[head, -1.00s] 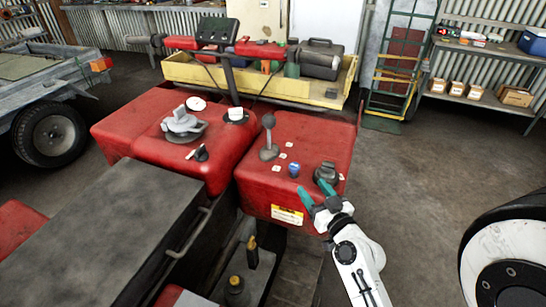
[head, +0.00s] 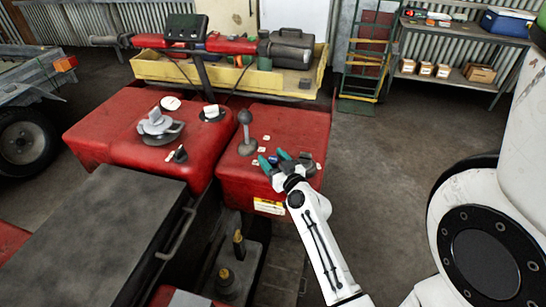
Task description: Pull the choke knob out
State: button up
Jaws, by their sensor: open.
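A small blue-topped knob (head: 273,160) stands on the right red body panel (head: 285,124), partly hidden by my gripper. A dark, wider knob (head: 305,158) is just to its right, and a grey lever with a round top (head: 245,134) is to its left. The labels are too small to read, so I cannot tell for certain which is the choke knob. My gripper (head: 274,160) is open. In the head view its teal fingertips are on either side of the blue-topped knob; I cannot tell whether they touch it.
A black switch (head: 181,154) and a grey cap (head: 161,124) sit on the left red panel. Handlebars (head: 229,42) and a yellow tray (head: 150,68) are behind. A hand truck (head: 366,60) and a shelf (head: 455,79) stand beyond. Floor to the right is clear.

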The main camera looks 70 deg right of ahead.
grip_shut()
dwell(0.6)
